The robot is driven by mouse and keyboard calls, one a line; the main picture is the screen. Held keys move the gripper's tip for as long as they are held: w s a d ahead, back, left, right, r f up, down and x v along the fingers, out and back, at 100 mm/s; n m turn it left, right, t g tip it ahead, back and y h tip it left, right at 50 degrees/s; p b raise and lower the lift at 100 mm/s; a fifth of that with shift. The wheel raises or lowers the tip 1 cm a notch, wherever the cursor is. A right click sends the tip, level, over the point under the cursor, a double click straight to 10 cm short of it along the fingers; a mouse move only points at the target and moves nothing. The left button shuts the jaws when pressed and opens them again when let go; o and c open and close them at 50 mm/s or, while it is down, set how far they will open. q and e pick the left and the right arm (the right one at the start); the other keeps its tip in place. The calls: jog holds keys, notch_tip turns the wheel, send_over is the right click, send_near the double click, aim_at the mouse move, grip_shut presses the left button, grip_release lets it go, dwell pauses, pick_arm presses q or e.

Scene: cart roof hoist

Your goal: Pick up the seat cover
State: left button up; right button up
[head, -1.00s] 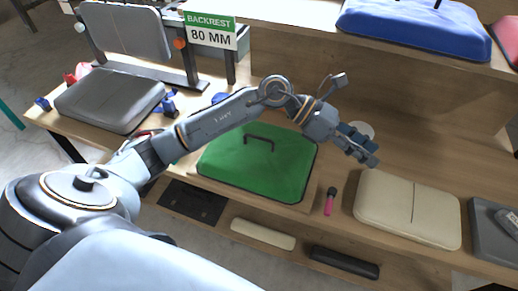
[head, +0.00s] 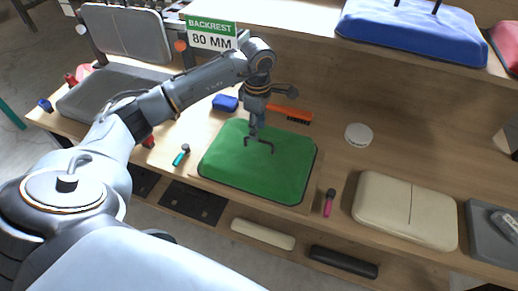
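A green cover (head: 258,172) with rounded corners lies flat on the wooden bench in the middle of the head view. It looks like the seat cover. A thin dark handle (head: 268,146) stands up near its back edge. My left gripper (head: 255,133) points down at the left end of this handle. I cannot tell whether it touches the handle. Its fingers are small and seen nearly end-on, so their opening is unclear. My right gripper is not in view.
A blue cover (head: 415,30) with a handle lies on the upper shelf. A beige pad (head: 385,205), a pink-and-black tool (head: 329,203) and a white disc (head: 359,135) lie to the right. An orange-and-black brush (head: 288,114) lies behind the green cover. A grey seat (head: 85,92) is at left.

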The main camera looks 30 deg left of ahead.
aim_at(259, 150)
pick_arm(q)
jog(key=shift+f, duration=0.6)
jog(key=shift+d+f+p, duration=0.1)
jog(key=shift+f+p, duration=0.25)
jog(key=shift+p, duration=0.15)
jog(key=f, duration=0.2)
jog(key=f+p, duration=0.1)
jog(key=shift+w+f, duration=0.2)
jog(key=shift+f, duration=0.5)
jog(key=shift+c, duration=0.4)
grip_shut()
